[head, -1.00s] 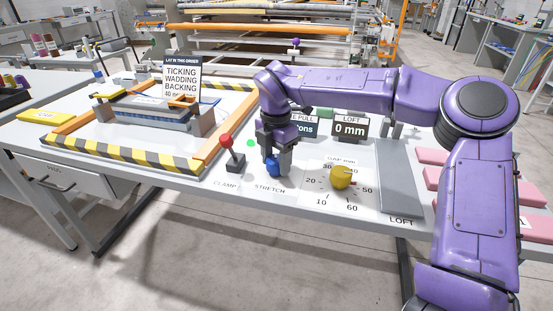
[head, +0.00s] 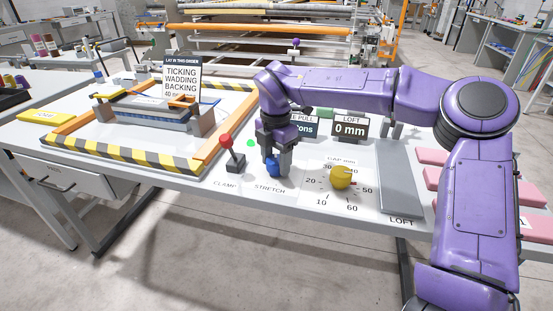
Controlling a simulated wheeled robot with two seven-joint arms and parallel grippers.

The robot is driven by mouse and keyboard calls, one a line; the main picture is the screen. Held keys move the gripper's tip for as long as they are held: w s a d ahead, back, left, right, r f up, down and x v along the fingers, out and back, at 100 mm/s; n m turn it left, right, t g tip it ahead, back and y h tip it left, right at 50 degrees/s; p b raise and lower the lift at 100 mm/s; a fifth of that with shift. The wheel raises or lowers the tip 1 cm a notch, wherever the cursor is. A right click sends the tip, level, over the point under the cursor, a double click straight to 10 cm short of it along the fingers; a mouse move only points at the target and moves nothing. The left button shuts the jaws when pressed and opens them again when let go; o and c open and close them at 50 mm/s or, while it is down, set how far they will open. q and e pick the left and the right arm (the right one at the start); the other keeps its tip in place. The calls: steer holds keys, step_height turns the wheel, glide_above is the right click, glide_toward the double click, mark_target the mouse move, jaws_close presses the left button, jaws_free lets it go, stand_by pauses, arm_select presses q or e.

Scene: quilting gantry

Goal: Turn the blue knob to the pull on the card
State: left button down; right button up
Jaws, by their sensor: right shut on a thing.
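The blue knob (head: 273,167) stands on the table at the STRETCH label. My right gripper (head: 278,166) points down over it and is shut on it, hiding part of it. A dark pull display (head: 303,125) is half hidden behind my right gripper; only "PULL" and "ons" show. My left gripper is not in view.
A red-knobbed CLAMP lever (head: 229,150) stands just left of the blue knob. A yellow knob (head: 341,177) on a numbered dial is at the right. The LOFT display (head: 350,128) reads 0 mm. A yellow-black striped frame (head: 135,155) fills the table's left.

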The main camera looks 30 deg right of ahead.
mark_target(276, 159)
stand_by(0.6)
steer(key=o, duration=1)
steer(key=shift+w+f, duration=0.1)
step_height(276, 159, up, 11)
steer(key=shift+f+p, duration=0.2)
steer(key=shift+p, duration=0.15)
